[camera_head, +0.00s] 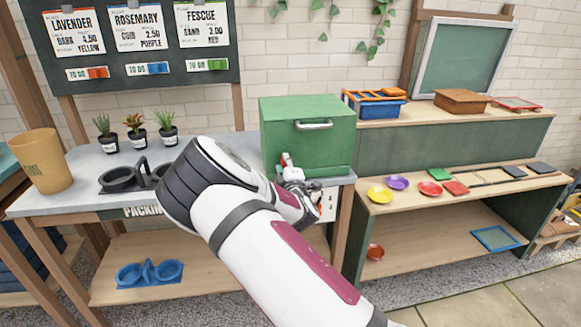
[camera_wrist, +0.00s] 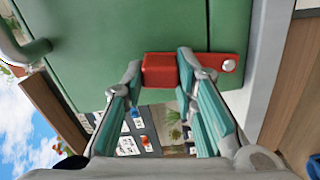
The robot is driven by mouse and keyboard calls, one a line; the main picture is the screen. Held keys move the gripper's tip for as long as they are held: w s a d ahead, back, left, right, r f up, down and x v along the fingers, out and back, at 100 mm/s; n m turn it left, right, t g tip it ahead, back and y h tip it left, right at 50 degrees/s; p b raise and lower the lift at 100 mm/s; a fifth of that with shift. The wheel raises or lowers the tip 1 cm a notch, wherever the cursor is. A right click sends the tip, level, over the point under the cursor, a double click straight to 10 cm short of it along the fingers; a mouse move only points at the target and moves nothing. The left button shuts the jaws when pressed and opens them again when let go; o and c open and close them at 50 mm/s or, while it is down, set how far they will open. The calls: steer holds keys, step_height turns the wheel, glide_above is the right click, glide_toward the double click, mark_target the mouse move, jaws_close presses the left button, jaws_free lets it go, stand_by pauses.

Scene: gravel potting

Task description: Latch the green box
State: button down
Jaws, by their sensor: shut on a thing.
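The green box (camera_head: 300,140) stands shut at the right end of the potting bench, with a silver handle (camera_head: 314,125) on its front. Its green front fills the top of the wrist view (camera_wrist: 110,45). A red latch (camera_wrist: 213,66) with a round silver pin lies against the lower front of the box. My gripper (camera_wrist: 160,72) is shut on the latch's red block, one finger on each side. In the head view my gripper (camera_head: 292,174) is at the box's lower front, partly hidden by my arm. I cannot tell whether the latch is engaged.
Several small potted plants (camera_head: 135,131), a tan pot (camera_head: 44,160) and a dark pot holder (camera_head: 122,178) are left on the bench (camera_head: 85,165). A shelf unit (camera_head: 450,142) with trays and colored saucers stands close on the right. A price board hangs behind.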

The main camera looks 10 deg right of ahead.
steer(key=shift+a+n, duration=0.7)
steer(key=shift+n, duration=0.4)
steer(key=c, duration=1.3)
jaws_free()
steer(key=shift+a, duration=0.1)
steer(key=shift+s, duration=0.15)
steer(key=s, duration=1.1)
steer(key=shift+s, duration=0.4)
